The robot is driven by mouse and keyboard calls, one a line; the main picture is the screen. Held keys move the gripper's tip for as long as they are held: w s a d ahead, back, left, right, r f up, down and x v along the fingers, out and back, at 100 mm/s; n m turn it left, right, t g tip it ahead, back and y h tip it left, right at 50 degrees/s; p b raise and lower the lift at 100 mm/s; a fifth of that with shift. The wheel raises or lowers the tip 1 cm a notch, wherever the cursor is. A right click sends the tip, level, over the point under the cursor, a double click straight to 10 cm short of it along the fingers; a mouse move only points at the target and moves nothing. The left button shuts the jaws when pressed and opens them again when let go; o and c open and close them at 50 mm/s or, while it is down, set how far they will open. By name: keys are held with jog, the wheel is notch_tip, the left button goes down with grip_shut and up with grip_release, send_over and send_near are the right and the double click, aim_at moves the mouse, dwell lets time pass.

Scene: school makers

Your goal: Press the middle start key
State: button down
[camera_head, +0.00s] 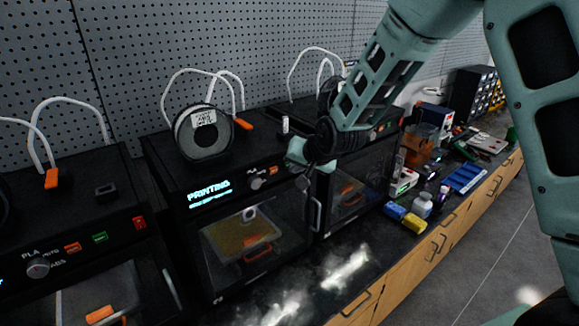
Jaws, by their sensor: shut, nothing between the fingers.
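Three black printers stand in a row on the counter. The middle printer (175,215) has a lit cyan display (209,191) reading "PRINTING", a grey knob (257,183) and an orange key (273,170). The panel right of that orange key is hidden behind my gripper, so a green start key there does not show. My gripper (304,168) is shut and empty, at the right part of the middle printer's front panel. I cannot tell whether it touches the panel. The left printer (60,220) shows orange, green (100,237) and red keys.
The right printer (357,185) is partly behind my arm. A filament spool (204,132) and white tubes top the middle printer. Right of the printers the counter holds a yellow block (414,223), a white bottle (422,205) and blue trays (464,179). Grey floor is open at lower right.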

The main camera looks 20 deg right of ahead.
jog(key=shift+s+d, duration=0.1)
jog(key=shift+s, duration=0.15)
jog(key=shift+s, duration=0.1)
jog(key=s, duration=0.1)
jog(key=s+d+b, duration=0.1)
jog(key=s, duration=0.1)
jog(key=s+d, duration=0.1)
jog(key=s, duration=0.1)
jog(key=shift+s, duration=0.25)
dwell(0.7)
jog(key=s+a+f+n+g+b, duration=0.2)
jog(key=s+a+n+b, duration=0.1)
jog(key=s+a, duration=0.3)
jog(key=s+a+f+n+g+b, duration=0.2)
jog(key=s+a+n+b, duration=0.1)
jog(key=s, duration=0.5)
jog(key=s+f+n+g+h+b, duration=0.1)
jog(key=s+f+n+g+b, duration=0.2)
jog(key=s, duration=1.5)
jog(key=n+g+b, duration=0.1)
jog(key=n+b, duration=0.1)
jog(key=n, duration=0.1)
jog(key=shift+a+g+h, duration=0.3)
jog(key=shift+a, duration=0.05)
